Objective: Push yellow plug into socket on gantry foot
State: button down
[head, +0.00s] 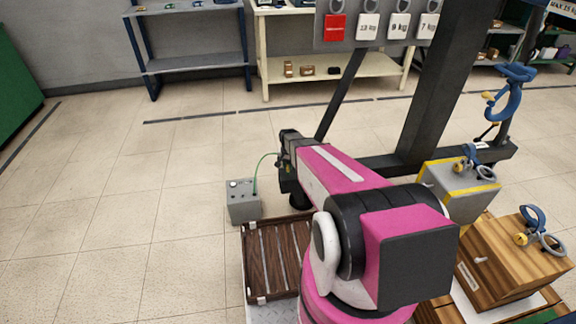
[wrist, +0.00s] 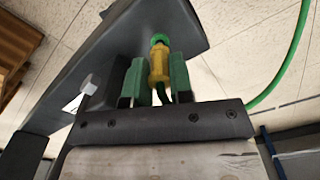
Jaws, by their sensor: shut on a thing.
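The yellow plug (wrist: 158,70) stands between the green fingers of my gripper (wrist: 158,60) in the wrist view. My gripper is shut on it. The plug's far end points at a green ring (wrist: 160,38) by the dark gantry foot (wrist: 130,35); the ring seems to be the socket's rim. The plug's end looks in line with the ring and close against it, but I cannot tell how deep it sits. In the head view, my gripper (head: 288,165) is by the foot of the dark gantry; the plug and socket are hidden there.
A green cable (wrist: 293,55) curves right of my gripper. In the head view it rises from a grey box (head: 243,203) on the floor. A brown slatted pallet (head: 268,262) lies near my arm. Floor at left is clear.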

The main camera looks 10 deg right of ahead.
jog(key=shift+f, duration=0.9)
dwell(0.6)
jog(key=c, duration=0.9)
grip_release()
